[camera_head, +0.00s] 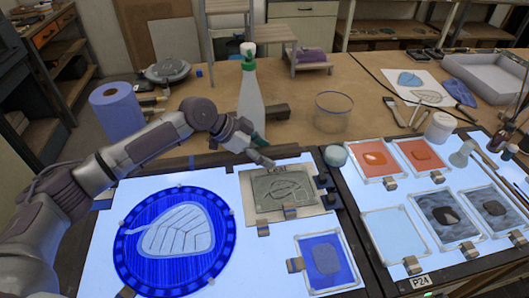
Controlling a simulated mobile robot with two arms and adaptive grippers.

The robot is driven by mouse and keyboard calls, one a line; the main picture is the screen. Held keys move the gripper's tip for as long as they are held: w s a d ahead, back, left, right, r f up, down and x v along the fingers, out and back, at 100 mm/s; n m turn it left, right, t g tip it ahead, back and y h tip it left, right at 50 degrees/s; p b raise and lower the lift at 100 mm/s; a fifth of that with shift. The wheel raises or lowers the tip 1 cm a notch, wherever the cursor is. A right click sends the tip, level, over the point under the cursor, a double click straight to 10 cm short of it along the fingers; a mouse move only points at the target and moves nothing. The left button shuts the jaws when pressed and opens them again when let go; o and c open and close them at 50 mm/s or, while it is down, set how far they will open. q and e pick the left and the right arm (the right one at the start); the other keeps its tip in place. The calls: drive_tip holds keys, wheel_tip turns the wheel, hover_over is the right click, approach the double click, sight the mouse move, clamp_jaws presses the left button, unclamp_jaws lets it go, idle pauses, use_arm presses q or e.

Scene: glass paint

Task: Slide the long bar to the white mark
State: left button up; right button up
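A dark, narrow bar (212,159) runs along the back edge of the left light table; I take it for the long bar, and part of it is hidden behind my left arm. I cannot make out a separate white mark with certainty. My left gripper (266,162) points down near the bar, just behind the green leaf plate (282,188). Its fingers are too small to tell whether they are open, shut or touching anything. My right gripper cannot be made out.
A blue round leaf panel (130,250) and a blue framed pane (326,285) lie on the left light table.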

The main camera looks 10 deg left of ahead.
use_arm(q)
drive_tip(key=shift+s+d+r, duration=0.1)
drive_tip(key=shift+s+d, duration=0.05)
drive_tip(key=shift+s, duration=0.05)
drive_tip(key=shift+a+r, duration=0.25)
drive_tip(key=shift+a, duration=0.15)
drive_tip(key=v, duration=1.1)
drive_tip(key=shift+s, duration=0.1)
use_arm(e)
drive_tip(key=shift+s+a, duration=0.2)
drive_tip(key=shift+s, duration=0.05)
drive_tip(key=shift+f, duration=0.15)
